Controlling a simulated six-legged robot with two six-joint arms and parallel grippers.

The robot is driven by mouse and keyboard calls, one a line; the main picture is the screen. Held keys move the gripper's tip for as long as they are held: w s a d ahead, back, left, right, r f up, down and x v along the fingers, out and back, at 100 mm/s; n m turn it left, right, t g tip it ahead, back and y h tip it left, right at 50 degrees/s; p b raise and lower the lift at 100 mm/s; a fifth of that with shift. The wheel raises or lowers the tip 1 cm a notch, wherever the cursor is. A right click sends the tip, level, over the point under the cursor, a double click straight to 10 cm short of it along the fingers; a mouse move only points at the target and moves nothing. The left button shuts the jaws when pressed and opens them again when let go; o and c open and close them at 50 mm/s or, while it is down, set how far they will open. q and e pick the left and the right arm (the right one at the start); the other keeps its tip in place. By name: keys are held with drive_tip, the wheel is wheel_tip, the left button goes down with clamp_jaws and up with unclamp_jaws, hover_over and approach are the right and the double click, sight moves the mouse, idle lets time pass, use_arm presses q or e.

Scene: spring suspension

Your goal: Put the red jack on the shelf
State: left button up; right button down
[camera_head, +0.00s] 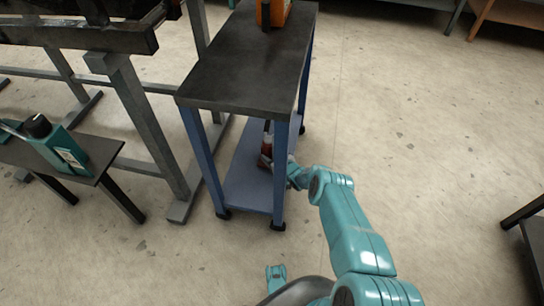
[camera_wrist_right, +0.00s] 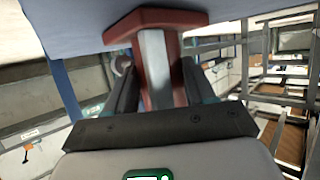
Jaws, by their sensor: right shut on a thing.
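The red jack (camera_head: 265,158) is at the lower blue shelf (camera_head: 243,190) of a dark-topped stand, partly hidden by the front leg and my right gripper (camera_head: 287,172). In the right wrist view the jack (camera_wrist_right: 145,22) has a red body with a pale metal strip down its middle. My right gripper (camera_wrist_right: 156,85) is shut on it, one dark finger on each side. The jack's wide red end meets or lies very close to the blue shelf surface (camera_wrist_right: 60,25); I cannot tell exact contact.
The stand's dark top (camera_head: 245,70) carries an orange object (camera_head: 274,12) at the far end. A grey metal frame (camera_head: 140,110) stands close on the left. A small table (camera_head: 95,160) with a teal canister (camera_head: 62,150) is farther left.

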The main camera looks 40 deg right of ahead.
drive_tip(key=shift+c, duration=1.9)
unclamp_jaws()
drive_tip(key=shift+r+p, duration=0.35)
drive_tip(key=shift+p, duration=0.05)
drive_tip(key=p+v, duration=0.4)
drive_tip(key=v, duration=0.1)
drive_tip(key=shift+d+r+p, duration=0.1)
drive_tip(key=shift+r+p, duration=0.15)
drive_tip(key=shift+p, duration=0.05)
drive_tip(key=f+p+v, duration=0.1)
drive_tip(key=p+v, duration=0.2)
drive_tip(key=v, duration=0.3)
drive_tip(key=shift+s+r, duration=0.15)
drive_tip(key=shift+s, duration=0.3)
